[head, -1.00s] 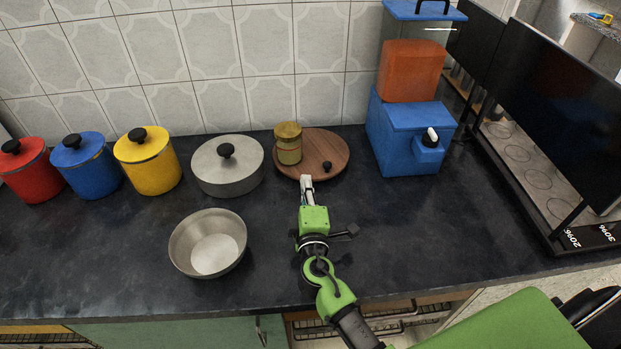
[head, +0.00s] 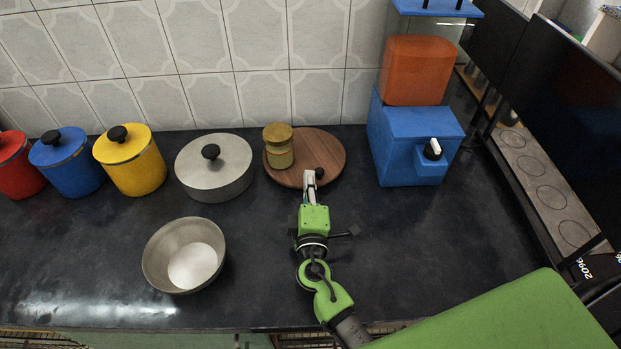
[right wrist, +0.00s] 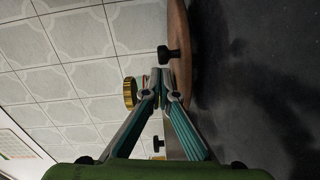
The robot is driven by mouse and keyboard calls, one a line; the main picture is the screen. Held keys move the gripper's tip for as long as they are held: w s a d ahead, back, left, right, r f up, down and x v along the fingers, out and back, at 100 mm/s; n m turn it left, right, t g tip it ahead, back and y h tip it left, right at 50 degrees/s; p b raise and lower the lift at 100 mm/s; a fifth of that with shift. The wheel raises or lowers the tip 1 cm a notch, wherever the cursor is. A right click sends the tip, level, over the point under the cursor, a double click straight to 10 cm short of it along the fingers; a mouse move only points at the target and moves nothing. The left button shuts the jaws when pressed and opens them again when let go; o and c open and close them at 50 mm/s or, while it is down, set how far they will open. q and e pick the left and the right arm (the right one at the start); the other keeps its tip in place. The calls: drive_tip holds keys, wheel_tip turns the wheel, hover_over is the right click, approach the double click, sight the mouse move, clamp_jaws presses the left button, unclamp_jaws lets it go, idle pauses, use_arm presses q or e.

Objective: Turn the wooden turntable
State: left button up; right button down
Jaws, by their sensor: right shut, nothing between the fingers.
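The wooden turntable (head: 335,150) is a round brown board lying on the dark counter near the tiled wall. A small black knob (head: 319,173) stands near its front edge; it also shows in the right wrist view (right wrist: 168,53). A jar with a gold lid (head: 278,145) stands on its left part. My right gripper (head: 309,176) is shut and empty, its fingertips just left of the knob at the board's front edge. In the right wrist view the closed fingertips (right wrist: 161,76) are close to the knob; contact is unclear. My left gripper is not in view.
A lidded grey pot (head: 213,170) stands left of the turntable, with a steel bowl (head: 184,255) in front. Yellow (head: 130,160), blue and red canisters stand farther left. A blue and orange dispenser (head: 415,140) stands right.

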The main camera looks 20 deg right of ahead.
drive_tip(key=shift+d, duration=0.2)
drive_tip(key=shift+d+n+y, duration=0.25)
drive_tip(key=shift+n+y, duration=0.05)
drive_tip(key=shift+y, duration=0.2)
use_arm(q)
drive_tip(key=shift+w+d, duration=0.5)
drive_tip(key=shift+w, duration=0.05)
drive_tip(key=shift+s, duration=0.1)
use_arm(e)
drive_tip(key=shift+d+y, duration=0.15)
drive_tip(key=shift+y, duration=0.15)
